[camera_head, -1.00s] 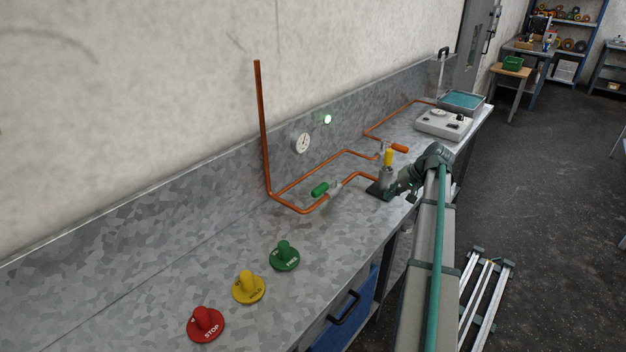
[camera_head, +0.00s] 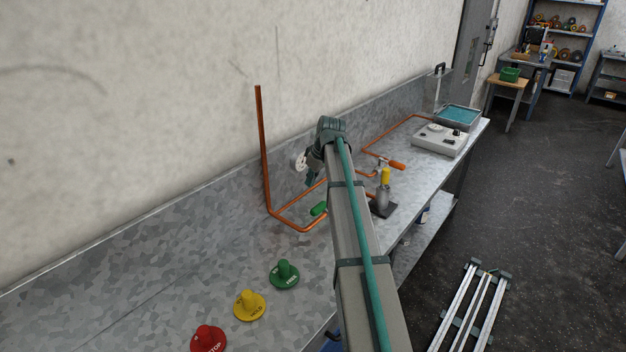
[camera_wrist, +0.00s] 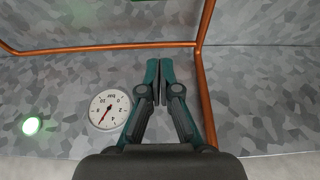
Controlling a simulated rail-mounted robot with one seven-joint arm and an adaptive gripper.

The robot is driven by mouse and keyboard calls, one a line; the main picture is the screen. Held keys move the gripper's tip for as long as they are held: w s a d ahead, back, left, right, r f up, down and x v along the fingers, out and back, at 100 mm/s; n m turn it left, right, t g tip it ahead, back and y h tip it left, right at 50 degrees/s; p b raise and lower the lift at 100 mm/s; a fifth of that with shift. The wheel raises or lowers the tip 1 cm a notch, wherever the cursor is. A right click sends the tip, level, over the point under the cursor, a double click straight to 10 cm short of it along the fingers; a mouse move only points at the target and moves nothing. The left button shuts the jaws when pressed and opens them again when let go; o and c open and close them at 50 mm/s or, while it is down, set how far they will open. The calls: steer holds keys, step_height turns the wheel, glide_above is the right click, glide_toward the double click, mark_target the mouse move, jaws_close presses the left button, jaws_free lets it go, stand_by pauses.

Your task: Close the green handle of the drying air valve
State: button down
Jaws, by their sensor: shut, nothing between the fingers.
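The green handle (camera_head: 318,209) sits on the copper pipe low over the bench. It lies near my arm, which hides the valve body and the pipe to its right. My gripper (camera_head: 310,182) is above and slightly left of the handle in the head view, apart from it, near the back panel. In the wrist view my gripper (camera_wrist: 160,66) has its two fingers together with nothing between them.
A pressure gauge (camera_head: 298,162) on the back panel is close to my gripper; its dial (camera_wrist: 110,110) and a green lamp (camera_wrist: 31,126) show in the wrist view. An orange handle (camera_head: 397,166) and a yellow-topped valve (camera_head: 385,178) stand to the right. Several coloured knobs, including green (camera_head: 284,274), stand in front.

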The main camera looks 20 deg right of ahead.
mark_target(323, 205)
step_height(323, 205, down, 8)
steer(key=s+p, duration=0.1)
steer(key=p, duration=0.3)
steer(key=shift+d, duration=0.3)
steer(key=shift+s+r, duration=0.1)
steer(key=shift+s+a, duration=0.1)
steer(key=shift+a, duration=0.05)
